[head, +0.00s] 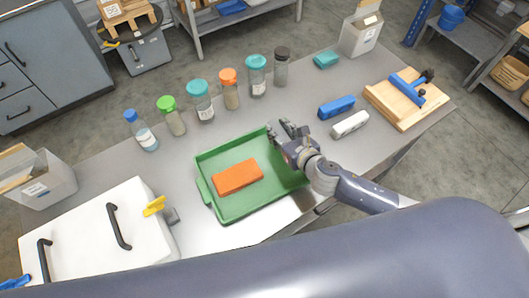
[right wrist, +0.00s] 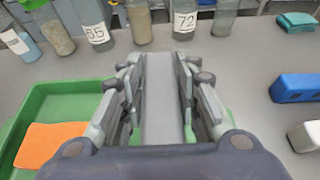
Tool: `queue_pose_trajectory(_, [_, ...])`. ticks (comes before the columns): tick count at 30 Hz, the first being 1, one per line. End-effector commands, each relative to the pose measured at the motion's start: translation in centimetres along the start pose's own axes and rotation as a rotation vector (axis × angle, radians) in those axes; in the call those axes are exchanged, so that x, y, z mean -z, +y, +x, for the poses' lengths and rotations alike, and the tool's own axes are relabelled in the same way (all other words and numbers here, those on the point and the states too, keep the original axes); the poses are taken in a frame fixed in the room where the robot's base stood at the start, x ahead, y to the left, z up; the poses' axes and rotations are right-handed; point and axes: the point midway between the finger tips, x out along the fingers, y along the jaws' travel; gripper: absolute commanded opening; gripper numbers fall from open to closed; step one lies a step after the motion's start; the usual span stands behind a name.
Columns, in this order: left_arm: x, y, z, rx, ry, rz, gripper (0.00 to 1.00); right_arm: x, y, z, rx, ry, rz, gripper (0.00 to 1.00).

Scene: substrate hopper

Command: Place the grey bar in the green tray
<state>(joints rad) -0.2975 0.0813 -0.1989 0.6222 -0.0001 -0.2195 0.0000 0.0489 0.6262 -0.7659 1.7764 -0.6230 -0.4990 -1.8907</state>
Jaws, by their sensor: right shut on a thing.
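The green tray (head: 222,208) lies on the grey table in the head view, with an orange block (head: 238,177) inside it. Its edge also shows at the left of the right wrist view (right wrist: 70,88). My right gripper (head: 282,130) is over the tray's far right corner. In the right wrist view its fingers (right wrist: 160,75) are shut on the grey bar (right wrist: 162,105), which lies lengthwise between them. In the head view the bar is hard to tell apart from the fingers. My left gripper is not in view.
Several lidded jars (head: 200,105) stand in a row behind the tray. A blue block (head: 336,107) and a white block (head: 350,124) lie to the right, before a wooden board (head: 405,105). A white box with black handles (head: 85,240) stands at the left.

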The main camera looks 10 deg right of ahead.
Motion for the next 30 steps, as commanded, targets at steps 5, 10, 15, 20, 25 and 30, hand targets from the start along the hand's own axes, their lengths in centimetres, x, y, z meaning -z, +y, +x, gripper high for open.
queue_pose_trajectory(5, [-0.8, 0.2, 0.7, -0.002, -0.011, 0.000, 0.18, 3.1, 0.0, 1.3, 0.002, 0.001, 0.003, 0.02])
queue_pose_trajectory(10, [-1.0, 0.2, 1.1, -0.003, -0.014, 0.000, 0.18, 4.5, 0.0, 1.9, 0.003, 0.000, 0.003, 0.02])
queue_pose_trajectory(15, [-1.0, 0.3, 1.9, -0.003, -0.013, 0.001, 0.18, 6.7, -0.1, 2.9, 0.005, -0.001, 0.004, 0.02])
queue_pose_trajectory(20, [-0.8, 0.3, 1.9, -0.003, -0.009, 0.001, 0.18, 7.1, 0.0, 3.0, 0.002, -0.001, 0.003, 0.02])
queue_pose_trajectory(25, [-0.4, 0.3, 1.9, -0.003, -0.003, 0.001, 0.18, 7.0, -0.1, 3.0, 0.003, -0.001, 0.002, 0.02])
queue_pose_trajectory(30, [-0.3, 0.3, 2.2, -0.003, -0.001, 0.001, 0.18, 7.4, -0.1, 3.1, 0.003, -0.001, 0.001, 0.36])
